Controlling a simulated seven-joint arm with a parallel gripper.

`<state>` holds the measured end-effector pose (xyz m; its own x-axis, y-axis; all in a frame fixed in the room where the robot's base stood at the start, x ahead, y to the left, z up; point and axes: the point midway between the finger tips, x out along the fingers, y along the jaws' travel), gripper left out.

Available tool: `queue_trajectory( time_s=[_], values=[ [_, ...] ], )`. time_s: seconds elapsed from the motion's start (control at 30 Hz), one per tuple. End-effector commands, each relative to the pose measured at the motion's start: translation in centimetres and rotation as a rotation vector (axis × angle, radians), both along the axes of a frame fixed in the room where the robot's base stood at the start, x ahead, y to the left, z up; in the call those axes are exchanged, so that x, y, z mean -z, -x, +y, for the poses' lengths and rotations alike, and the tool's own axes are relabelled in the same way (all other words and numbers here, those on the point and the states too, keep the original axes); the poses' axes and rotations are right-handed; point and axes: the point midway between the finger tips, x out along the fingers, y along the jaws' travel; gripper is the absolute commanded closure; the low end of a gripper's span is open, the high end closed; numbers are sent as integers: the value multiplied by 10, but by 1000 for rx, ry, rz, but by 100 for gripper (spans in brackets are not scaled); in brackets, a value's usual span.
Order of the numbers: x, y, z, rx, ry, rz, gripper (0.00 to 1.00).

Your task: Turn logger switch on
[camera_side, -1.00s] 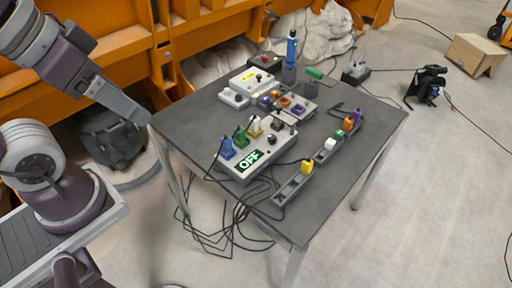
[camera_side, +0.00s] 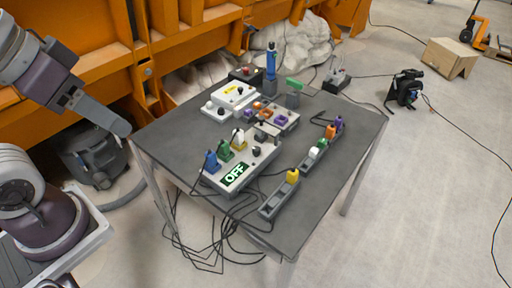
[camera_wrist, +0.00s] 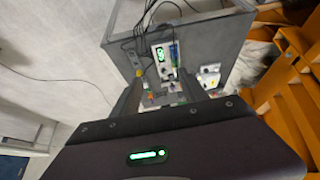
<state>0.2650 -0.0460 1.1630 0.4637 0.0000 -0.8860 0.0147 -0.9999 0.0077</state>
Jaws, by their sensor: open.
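The logger box (camera_side: 222,181), light grey, lies on the near part of the dark table with its display (camera_side: 235,174) reading OFF. Blue, green and pale yellow plugs stand along its back left side. Small dark controls (camera_side: 259,138) show at its right end; the switch's position is too small to tell. In the wrist view the green-lit display (camera_wrist: 161,54) shows beyond my fingers. My gripper (camera_wrist: 160,92) is open and empty, apart from the table items. In the side view its end (camera_side: 118,124) is beyond the table's left corner, and the finger gap is not clear.
A grey rail (camera_side: 272,207) with several coloured plugs runs along the right of the table (camera_side: 310,215). White boxes (camera_side: 229,98), a block with orange and purple pieces, and an upright blue tool (camera_side: 271,62) stand behind the logger. Black cables hang off the front.

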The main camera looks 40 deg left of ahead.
Motion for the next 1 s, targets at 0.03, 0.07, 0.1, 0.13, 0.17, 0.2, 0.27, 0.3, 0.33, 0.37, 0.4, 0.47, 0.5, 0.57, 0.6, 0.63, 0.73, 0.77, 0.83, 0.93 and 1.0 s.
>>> queue_trajectory(
  time_s=[0.03,0.07,0.1,0.13,0.17,0.2,0.27,0.3,0.33,0.37,0.4,0.47,0.5,0.57,0.6,0.63,0.73,0.77,0.83,0.93,1.0],
  values=[
    [-5,-15,0,-18,10,22,53],
    [-8,-28,0,-37,19,40,53],
    [-13,-50,-1,-69,34,67,53],
    [-14,-70,-1,-96,46,88,53],
    [-14,-91,-1,-125,59,110,53],
    [-11,-119,-2,-164,76,138,53],
    [2,-161,-3,-223,99,181,53],
    [15,-189,-3,-264,113,211,53],
    [27,-209,-4,-294,123,232,53],
    [41,-228,-4,-326,132,255,53],
    [63,-253,-5,-367,144,283,53],
    [101,-286,-6,-429,160,324,53],
    [128,-304,-7,-468,170,349,53],
    [168,-324,-8,-523,181,382,53],
    [192,-333,-8,-554,187,402,53],
    [208,-339,-8,-575,190,414,53],
    [245,-348,-9,-622,198,439,53],
    [252,-349,-9,-631,200,444,53],
    [262,-351,-9,-642,201,449,53],
    [278,-351,-10,-644,201,452,53],
    [293,-351,-10,-643,201,452,53]
  ],
)
